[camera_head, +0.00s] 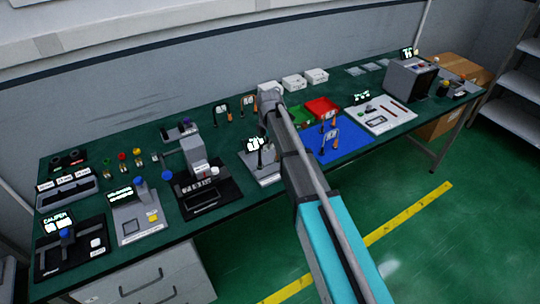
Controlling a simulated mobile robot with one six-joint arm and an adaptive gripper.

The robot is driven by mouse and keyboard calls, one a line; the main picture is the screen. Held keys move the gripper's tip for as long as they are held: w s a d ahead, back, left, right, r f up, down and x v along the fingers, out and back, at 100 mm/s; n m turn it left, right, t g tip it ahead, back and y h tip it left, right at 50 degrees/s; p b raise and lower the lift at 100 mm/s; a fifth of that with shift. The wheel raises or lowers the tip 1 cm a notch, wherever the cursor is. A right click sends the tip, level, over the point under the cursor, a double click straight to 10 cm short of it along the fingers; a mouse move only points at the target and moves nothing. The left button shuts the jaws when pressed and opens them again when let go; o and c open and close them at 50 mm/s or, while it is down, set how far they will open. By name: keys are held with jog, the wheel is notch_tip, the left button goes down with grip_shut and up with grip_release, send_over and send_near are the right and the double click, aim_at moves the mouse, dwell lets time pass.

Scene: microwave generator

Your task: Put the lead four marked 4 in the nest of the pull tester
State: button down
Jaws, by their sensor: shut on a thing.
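My arm (325,225) reaches from the bottom edge up over the middle of the bench. Its far end is the grey joint (268,98); my gripper and anything in it are hidden. Small upright leads with tags and orange parts stand on the bench: one (227,115) and another (253,108) at the back, one (328,122) and another (331,142) by the blue mat. Their numbers are too small to read, so I cannot tell which is marked 4. A pale-based device (267,177) with a lit display stands left of my arm. I cannot tell which device is the pull tester.
A dark-based machine (195,165), a small instrument (135,220) and a caliper station (75,260) fill the left. The blue mat (350,148), red tray (322,106) and grey microwave-like box (410,80) are to the right. White boxes (293,82) line the back.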

jog(key=shift+w+f+b, duration=0.35)
jog(key=shift+w+f, duration=0.2)
jog(key=shift+f, duration=0.1)
jog(key=shift+f, duration=0.1)
jog(key=shift+w+f+b, duration=0.2)
jog(key=shift+f+b, duration=0.75)
jog(key=shift+b, duration=0.05)
jog(key=shift+w+f+b, duration=0.2)
jog(key=shift+f+b, duration=0.75)
jog(key=shift+b, duration=0.05)
jog(key=shift+f, duration=0.15)
jog(key=c, duration=0.7)
grip_release()
jog(key=shift+r, duration=0.2)
